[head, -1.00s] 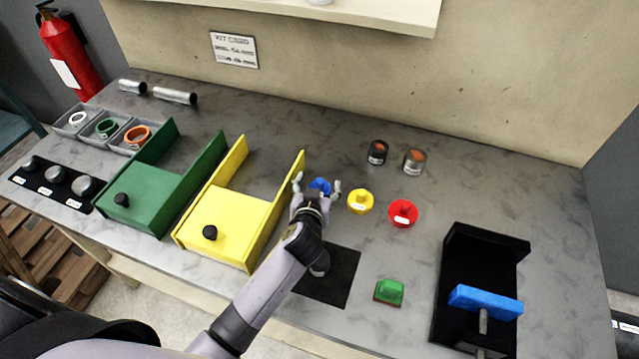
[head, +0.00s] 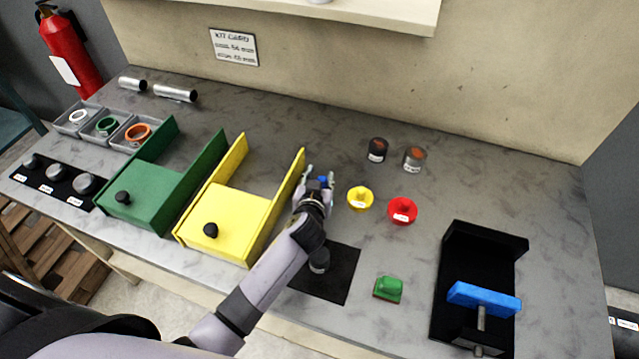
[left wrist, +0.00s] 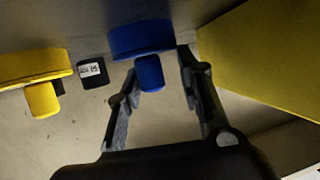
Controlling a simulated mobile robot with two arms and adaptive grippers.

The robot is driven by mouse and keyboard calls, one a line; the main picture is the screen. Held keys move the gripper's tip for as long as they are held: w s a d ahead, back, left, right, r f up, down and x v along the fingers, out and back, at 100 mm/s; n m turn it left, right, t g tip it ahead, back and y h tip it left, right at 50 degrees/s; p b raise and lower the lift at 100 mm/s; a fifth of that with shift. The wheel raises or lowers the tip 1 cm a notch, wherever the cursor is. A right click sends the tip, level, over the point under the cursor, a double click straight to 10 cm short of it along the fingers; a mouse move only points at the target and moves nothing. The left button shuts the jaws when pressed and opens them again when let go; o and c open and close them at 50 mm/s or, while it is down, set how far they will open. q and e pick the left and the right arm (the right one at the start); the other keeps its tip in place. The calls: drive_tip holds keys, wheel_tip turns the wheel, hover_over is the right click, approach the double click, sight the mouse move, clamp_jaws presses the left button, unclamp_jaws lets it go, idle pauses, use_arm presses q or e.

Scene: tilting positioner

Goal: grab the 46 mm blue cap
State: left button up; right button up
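The blue cap (head: 323,181) sits on the bench just right of the yellow tray. In the left wrist view, the blue cap (left wrist: 140,38) shows as a wide disc with a narrower knob pointing toward me. My left gripper (head: 319,177) is at the cap, its fingers partly hiding it. In the left wrist view, the fingers of my left gripper (left wrist: 158,68) stand on either side of the knob. A gap shows between the knob and the right finger; whether the left finger touches is unclear. My right gripper is not in view.
The yellow tray wall (head: 280,205) stands close to the left of the gripper. A yellow cap (head: 360,198) and a red cap (head: 402,211) lie to the right. Two small jars (head: 414,158) stand behind. A black fixture (head: 455,262) with a blue bar is at the right.

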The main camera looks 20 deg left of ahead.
use_arm(q)
clamp_jaws()
drive_tip(key=shift+s+f, duration=0.1)
